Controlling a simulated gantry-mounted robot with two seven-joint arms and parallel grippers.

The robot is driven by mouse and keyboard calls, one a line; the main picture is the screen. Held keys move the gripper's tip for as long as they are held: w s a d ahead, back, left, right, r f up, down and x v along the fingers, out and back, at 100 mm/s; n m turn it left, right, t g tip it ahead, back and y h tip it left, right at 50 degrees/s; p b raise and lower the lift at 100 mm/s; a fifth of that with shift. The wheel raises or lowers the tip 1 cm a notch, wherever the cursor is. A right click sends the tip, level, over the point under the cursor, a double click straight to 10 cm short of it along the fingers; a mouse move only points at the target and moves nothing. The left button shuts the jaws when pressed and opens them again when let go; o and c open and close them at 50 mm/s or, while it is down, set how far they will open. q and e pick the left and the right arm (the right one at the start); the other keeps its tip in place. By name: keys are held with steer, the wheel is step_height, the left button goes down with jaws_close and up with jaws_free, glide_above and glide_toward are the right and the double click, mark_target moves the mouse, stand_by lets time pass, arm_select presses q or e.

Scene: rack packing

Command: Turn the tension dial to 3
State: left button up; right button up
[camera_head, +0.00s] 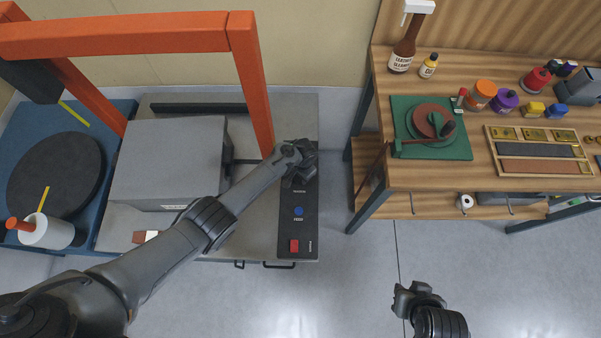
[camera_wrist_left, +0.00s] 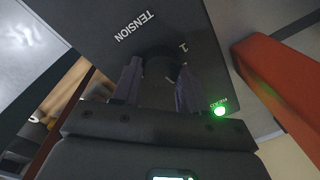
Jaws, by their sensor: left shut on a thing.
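The tension dial (camera_wrist_left: 158,75) is a dark shape between the fingers of my left gripper (camera_wrist_left: 157,88) in the left wrist view. The fingers are shut on it. The word TENSION and a number 1 are printed on the dark control panel (camera_wrist_left: 170,30) by the dial; the dial's pointer is too dark to read. In the head view, my left gripper (camera_head: 303,165) is over the far part of the black control panel (camera_head: 296,228) and hides the dial. My right gripper (camera_head: 412,298) hangs over the floor, away from the panel; its fingers are unclear.
A blue button (camera_head: 298,211) and a red switch (camera_head: 294,246) are on the panel's near part. A green light (camera_wrist_left: 219,111) glows near the dial. An orange frame (camera_head: 252,85) rises close to my left gripper. A wooden bench (camera_head: 410,181) stands to the right.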

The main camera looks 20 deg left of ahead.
arm_select(q)
steer(key=shift+m, duration=1.1)
steer(key=o, duration=1)
steer(key=shift+o, duration=0.2)
step_height(320, 180, up, 11)
steer(key=p, duration=0.5)
steer(key=shift+s+d+f, duration=0.15)
steer(key=shift+s+d, duration=0.1)
